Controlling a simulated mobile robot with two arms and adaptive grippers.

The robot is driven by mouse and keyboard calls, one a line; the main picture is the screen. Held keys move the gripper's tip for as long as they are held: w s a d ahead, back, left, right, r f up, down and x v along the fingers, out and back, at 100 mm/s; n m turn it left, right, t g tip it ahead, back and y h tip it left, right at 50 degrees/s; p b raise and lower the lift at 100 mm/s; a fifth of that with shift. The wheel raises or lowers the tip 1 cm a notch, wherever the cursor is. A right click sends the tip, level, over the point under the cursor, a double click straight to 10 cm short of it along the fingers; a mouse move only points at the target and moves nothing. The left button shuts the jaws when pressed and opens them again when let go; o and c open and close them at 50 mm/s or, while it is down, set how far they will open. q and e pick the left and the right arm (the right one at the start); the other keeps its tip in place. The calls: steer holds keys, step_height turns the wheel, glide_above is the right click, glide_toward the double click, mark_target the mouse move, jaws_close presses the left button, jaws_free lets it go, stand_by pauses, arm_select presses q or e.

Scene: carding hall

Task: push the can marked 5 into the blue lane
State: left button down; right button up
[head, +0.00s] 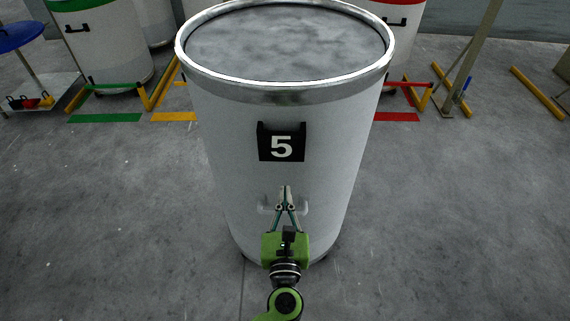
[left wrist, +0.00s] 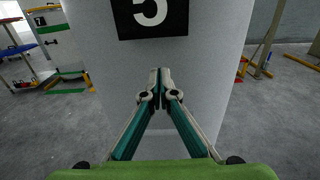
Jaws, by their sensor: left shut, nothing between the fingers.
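The can marked 5 (head: 240,160) is a large, pale grey drum with a metal rim and grey, cloudy-looking contents. It stands upright in the middle of the head view, with a black number plate on its front. It also fills the middle of the left wrist view (left wrist: 207,75). My left gripper (head: 285,189) is shut and empty at the can's front, below the plate, over a pale handle. Its closed tips show in the left wrist view (left wrist: 159,73); I cannot tell whether they touch the can. I see no blue lane marking; the can hides part of the floor behind it.
Behind the can are a green floor strip (head: 105,118), a yellow strip (head: 173,117) and a red strip (head: 397,117), with low coloured rails. A green-banded can (head: 108,50) stands back left. A blue-topped stand (head: 20,36) is far left. Floor beside the can is clear.

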mark_target(285, 164)
arm_select(q)
steer(key=shift+w+b, duration=0.6)
steer(key=shift+w, duration=3.25)
steer(key=shift+w+r, duration=0.1)
